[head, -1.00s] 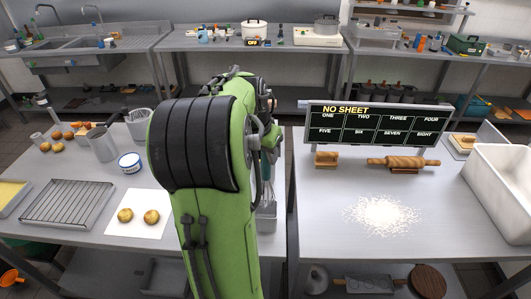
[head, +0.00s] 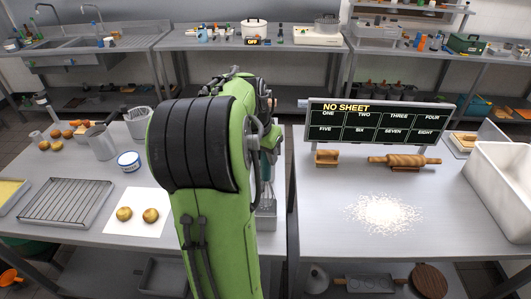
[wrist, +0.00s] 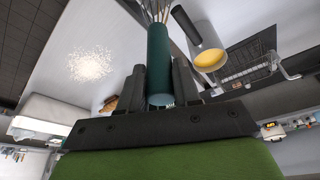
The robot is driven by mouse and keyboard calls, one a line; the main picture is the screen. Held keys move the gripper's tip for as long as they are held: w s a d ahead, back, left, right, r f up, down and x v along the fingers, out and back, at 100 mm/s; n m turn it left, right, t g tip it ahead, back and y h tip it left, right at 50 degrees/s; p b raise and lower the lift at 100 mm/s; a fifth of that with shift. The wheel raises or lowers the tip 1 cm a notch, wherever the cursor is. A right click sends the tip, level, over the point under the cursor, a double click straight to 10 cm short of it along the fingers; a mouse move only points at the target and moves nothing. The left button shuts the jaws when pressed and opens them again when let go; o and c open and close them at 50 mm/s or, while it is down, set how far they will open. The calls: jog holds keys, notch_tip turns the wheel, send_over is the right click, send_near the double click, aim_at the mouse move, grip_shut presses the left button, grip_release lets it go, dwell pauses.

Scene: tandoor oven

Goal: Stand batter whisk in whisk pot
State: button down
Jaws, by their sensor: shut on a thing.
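The batter whisk has a dark teal handle (wrist: 158,65) and thin metal wires, which run out of the top edge of the wrist view. My gripper (wrist: 160,82) is shut on the handle, one finger on each side. In the head view my arm hides most of the gripper; a strip of the teal handle (head: 265,166) shows at its right, above a partly hidden metal container (head: 266,208). A pale cylinder (wrist: 207,42) with a yellow inside stands beside the whisk in the wrist view. A grey metal pot (head: 101,142) stands on the left table. I cannot tell which vessel is the whisk pot.
The left table holds a wire rack (head: 65,203), a white paper (head: 125,228) with two brown balls, and a blue-white tub (head: 129,161). The right table carries a menu board (head: 380,120), a rolling pin (head: 404,161), flour (head: 385,213) and a white bin (head: 500,180).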

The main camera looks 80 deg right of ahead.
aim_at(266, 175)
jog(key=shift+f+b, duration=3.45)
jog(key=shift+f, duration=0.6)
grip_release()
jog(key=shift+r, duration=0.15)
jog(key=shift+p+v, duration=3.4)
jog(key=shift+v, duration=1.1)
